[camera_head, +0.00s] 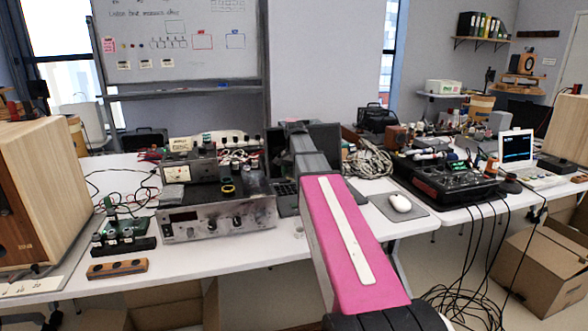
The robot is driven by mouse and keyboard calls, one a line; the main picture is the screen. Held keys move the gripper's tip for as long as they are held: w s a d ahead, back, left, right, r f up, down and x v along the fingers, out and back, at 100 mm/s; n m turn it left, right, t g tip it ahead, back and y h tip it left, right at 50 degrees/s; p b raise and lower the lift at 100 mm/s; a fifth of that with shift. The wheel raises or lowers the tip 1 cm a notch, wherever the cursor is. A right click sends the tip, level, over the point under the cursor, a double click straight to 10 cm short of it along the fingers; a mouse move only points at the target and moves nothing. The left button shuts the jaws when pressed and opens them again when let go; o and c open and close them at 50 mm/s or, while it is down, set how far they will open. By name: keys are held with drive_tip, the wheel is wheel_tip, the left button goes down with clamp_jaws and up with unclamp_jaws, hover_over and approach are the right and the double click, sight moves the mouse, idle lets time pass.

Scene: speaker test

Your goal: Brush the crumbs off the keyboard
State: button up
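My arm reaches forward from the bottom middle over the white table, with its dark far end in front of an open dark laptop (326,137). I cannot make out gripper fingers there, nor whether anything is held. The laptop's keyboard (285,189) shows only as a strip left of my arm; the rest is hidden behind it. A pale keyboard (541,181) lies at the right, in front of a small white monitor (516,148). I cannot make out crumbs on either keyboard, and no brush is clearly recognisable.
A metal instrument (217,216) stands close left of the laptop. A white mouse (400,202) lies on a grey pad (386,210) to the right. A black case of electronics (449,177) stands beyond, its cables hanging off the edge. A large wooden speaker (35,195) stands far left.

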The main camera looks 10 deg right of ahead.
drive_tip(key=shift+r, duration=1.65)
